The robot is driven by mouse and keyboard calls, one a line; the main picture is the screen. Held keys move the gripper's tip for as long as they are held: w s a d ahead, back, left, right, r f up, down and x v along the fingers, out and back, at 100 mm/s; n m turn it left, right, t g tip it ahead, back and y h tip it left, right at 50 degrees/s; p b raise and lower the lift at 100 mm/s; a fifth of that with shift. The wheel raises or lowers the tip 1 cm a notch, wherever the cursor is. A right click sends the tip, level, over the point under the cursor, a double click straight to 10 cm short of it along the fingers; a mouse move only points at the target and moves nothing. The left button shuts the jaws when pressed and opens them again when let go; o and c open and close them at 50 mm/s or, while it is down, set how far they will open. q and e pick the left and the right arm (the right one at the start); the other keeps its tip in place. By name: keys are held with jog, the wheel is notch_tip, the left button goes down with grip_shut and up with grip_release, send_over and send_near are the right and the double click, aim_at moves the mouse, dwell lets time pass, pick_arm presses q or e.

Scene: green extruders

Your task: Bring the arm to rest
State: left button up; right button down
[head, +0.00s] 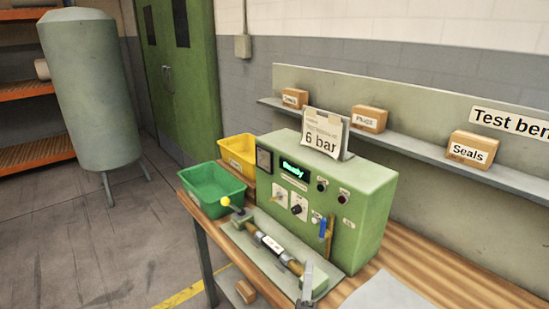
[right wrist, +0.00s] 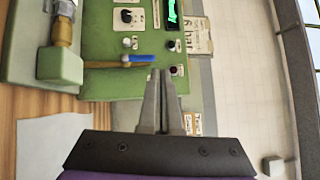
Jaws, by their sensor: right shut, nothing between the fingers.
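My right gripper (head: 308,268) shows at the bottom of the head view, in front of the test bench's green control box (head: 370,205). In the right wrist view its two grey fingers (right wrist: 160,75) are together, with nothing between them. The fingers appear clear of the box, its knobs and the blue-handled lever (right wrist: 138,58). My left gripper is in neither view.
A clamped cylinder (head: 270,243) lies on a plate before the box. A green bin (head: 213,203) and a yellow bin (head: 238,163) stand at the left. A shelf (head: 430,153) with labelled boxes runs behind. A pale sheet (head: 388,292) lies on the wooden top.

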jog(key=s+d+f+n+g+y+p, duration=0.1)
jog(key=s+d+f+n+g, duration=0.2)
jog(key=s+n, duration=0.3)
jog(key=s+d+f+n+g+y+p, duration=0.1)
jog(key=s+d+f+n+g+p, duration=0.1)
jog(key=s+f+n+g, duration=0.3)
jog(key=s+d+f+n+g+y+p, duration=0.2)
jog(key=s+d+f+n+g, duration=0.1)
jog(key=s+n, duration=0.5)
jog(key=f+n+g, duration=0.1)
jog(key=n+g, duration=0.1)
jog(key=shift+d+g, duration=0.4)
